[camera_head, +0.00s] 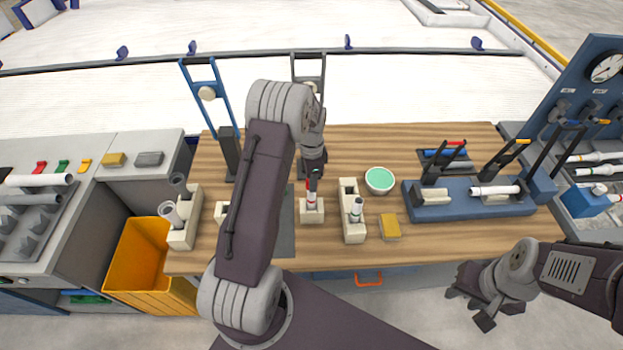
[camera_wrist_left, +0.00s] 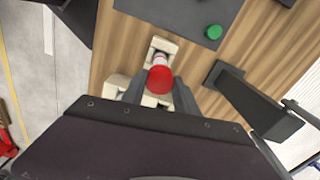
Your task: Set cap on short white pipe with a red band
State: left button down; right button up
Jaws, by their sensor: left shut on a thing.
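The short white pipe with a red band (camera_head: 311,201) stands upright in a beige holder (camera_head: 312,217) near the table's middle. My left gripper (camera_head: 313,179) is directly above it, with its fingers pointing down. The fingers are shut on a red cap (camera_wrist_left: 159,79), seen from above in the left wrist view. The white pipe (camera_wrist_left: 160,58) shows just past the cap there. The cap is at the pipe's top; I cannot tell whether it is seated. My right gripper (camera_head: 467,306) is open and empty, off the table's front right edge.
A blue fixture (camera_head: 468,208) holds a white pipe. A green cap (camera_wrist_left: 213,32) lies on a grey mat. An orange bin (camera_head: 140,262) is at left.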

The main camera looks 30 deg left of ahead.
pick_arm(q)
jog(key=shift+f, duration=0.6)
dwell(0.7)
jog(key=shift+f, duration=0.15)
dwell(0.9)
jog(key=shift+f, duration=0.3)
dwell(1.0)
jog(key=c, duration=0.9)
grip_release()
jog(key=shift+o, duration=0.2)
jog(key=o, duration=0.5)
jog(key=shift+r, duration=0.1)
